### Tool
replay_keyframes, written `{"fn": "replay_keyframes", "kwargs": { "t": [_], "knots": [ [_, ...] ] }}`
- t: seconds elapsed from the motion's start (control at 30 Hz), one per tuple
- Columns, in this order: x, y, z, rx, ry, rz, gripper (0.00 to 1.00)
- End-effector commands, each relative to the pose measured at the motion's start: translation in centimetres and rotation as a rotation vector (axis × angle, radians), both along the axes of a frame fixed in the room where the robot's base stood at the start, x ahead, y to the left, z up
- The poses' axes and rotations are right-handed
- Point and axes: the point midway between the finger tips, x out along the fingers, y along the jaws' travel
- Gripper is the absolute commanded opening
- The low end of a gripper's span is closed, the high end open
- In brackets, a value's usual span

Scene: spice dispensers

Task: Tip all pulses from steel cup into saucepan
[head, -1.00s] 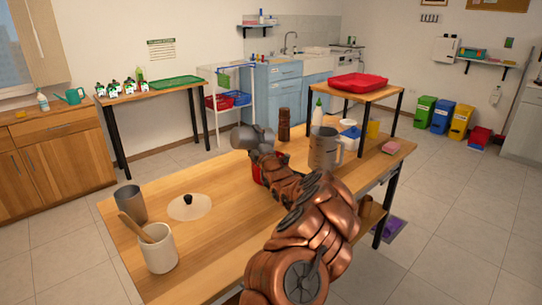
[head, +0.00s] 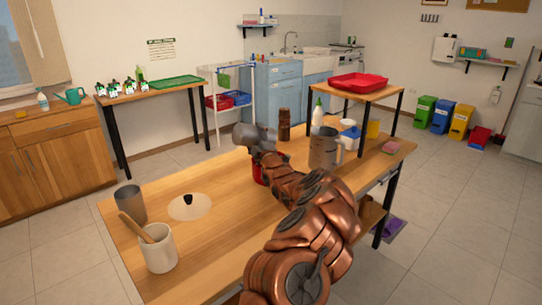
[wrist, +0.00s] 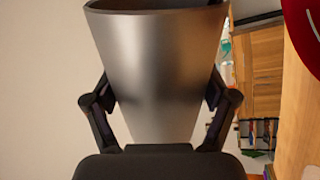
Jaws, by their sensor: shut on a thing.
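The steel cup (wrist: 160,60) is held between the black fingers of my gripper (wrist: 160,95). In the wrist view the tabletop edge runs upright at the right, so the cup lies about on its side. Its inside and any pulses are hidden. The red saucepan (wrist: 305,35) shows at the upper right, near the cup's rim but apart in the picture. In the head view a grey shape (head: 252,135) at my arm's end is too small to read, and the saucepan (head: 258,172) is mostly hidden behind my arm.
Another metal cup (head: 130,204), a lid with a black knob (head: 190,206) and a white crock with a wooden spoon (head: 158,248) stand at the left. A steel jug (head: 324,148) and a brown mill (head: 284,124) stand right of my arm's end.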

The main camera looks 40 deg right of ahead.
Motion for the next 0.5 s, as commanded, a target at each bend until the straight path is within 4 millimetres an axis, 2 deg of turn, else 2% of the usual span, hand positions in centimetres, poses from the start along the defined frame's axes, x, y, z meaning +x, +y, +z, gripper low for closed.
{"fn": "replay_keyframes", "kwargs": {
  "t": [0.5],
  "knots": [
    [-0.08,-0.34,0.35,0.055,-0.013,0.000,0.41]
  ]
}}
